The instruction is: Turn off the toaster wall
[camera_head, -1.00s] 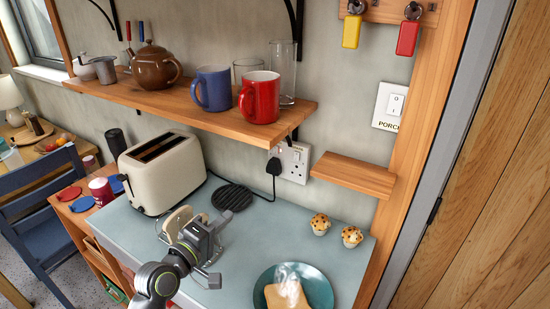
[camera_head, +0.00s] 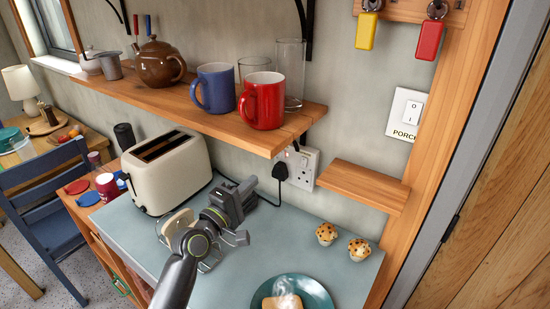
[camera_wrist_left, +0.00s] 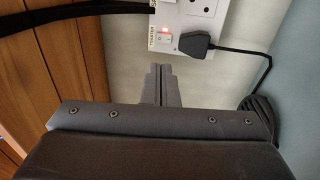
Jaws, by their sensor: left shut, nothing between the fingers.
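The white wall socket (camera_head: 306,162) sits below the shelf, with a black plug (camera_head: 280,171) in it. The left wrist view shows the socket (camera_wrist_left: 204,18) close up at the top. Its rocker switch (camera_wrist_left: 165,38), by a TOASTER label, has a red light lit, and the black plug (camera_wrist_left: 197,45) is beside it. My left gripper (camera_head: 252,189) is shut and empty, over the counter and short of the socket. In the wrist view its fingertips (camera_wrist_left: 160,68) point at the switch from a gap. The cream toaster (camera_head: 167,172) stands on the counter. My right gripper is out of view.
The wooden shelf (camera_head: 180,103) with mugs, glasses and a teapot overhangs the socket. A small wooden ledge (camera_head: 364,187) juts out to its right. Two muffins (camera_head: 342,241), a plate (camera_head: 318,292) with toast and a toast rack (camera_head: 180,222) stand on the counter.

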